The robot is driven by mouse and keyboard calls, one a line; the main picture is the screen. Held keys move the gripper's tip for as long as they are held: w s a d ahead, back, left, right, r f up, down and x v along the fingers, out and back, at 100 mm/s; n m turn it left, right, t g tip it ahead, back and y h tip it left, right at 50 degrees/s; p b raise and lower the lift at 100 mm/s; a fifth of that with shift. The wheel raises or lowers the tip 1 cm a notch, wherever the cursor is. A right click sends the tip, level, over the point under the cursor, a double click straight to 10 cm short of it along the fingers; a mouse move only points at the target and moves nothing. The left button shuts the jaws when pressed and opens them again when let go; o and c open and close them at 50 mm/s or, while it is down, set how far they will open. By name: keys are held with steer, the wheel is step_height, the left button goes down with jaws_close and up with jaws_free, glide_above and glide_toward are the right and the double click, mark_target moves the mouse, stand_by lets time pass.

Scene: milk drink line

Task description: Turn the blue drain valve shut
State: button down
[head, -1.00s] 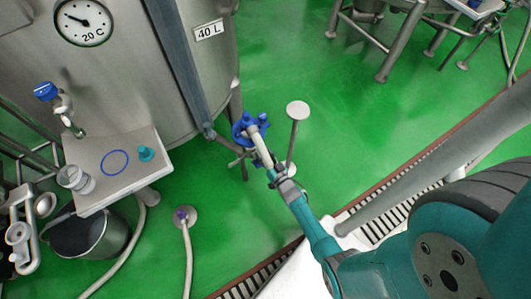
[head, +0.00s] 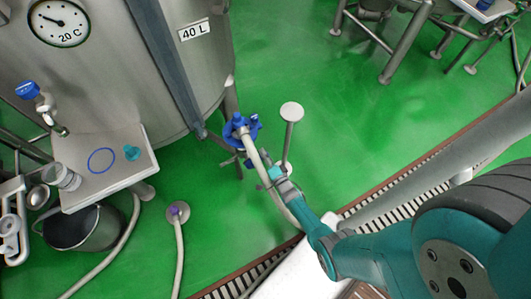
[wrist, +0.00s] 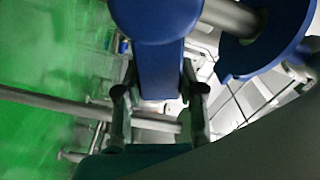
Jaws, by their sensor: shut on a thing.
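The blue drain valve (head: 238,119) sits low beside the tank leg in the head view, with a pale hose (head: 262,172) running down from it. My gripper (head: 264,172) reaches it from the lower right. In the wrist view a blue handle (wrist: 160,68) lies between the two fingers of my gripper (wrist: 160,92), which are shut on it. A round blue part (wrist: 262,50) with a grey pipe through it is to the right. In the head view the grip itself is small and partly hidden, and I cannot tell the handle's angle.
The steel tank (head: 120,60) stands at upper left. A small shelf (head: 75,190) holds a glass and a teal piece, above a bucket (head: 85,235). A round-topped post (head: 291,112) stands right of the valve. Green floor is open beyond it. A drain grate crosses below.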

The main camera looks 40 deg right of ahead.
steer(key=shift+d+f+m, duration=0.15)
steer(key=shift+f+m, duration=0.4)
steer(key=shift+m, duration=0.45)
steer(key=shift+d+f+m, duration=0.1)
steer(key=shift+f+m, duration=0.45)
steer(key=shift+m, duration=0.45)
steer(key=shift+f, duration=0.1)
steer(key=c, duration=0.7)
jaws_free()
steer(key=v, duration=1.2)
steer(key=shift+s+a, duration=0.1)
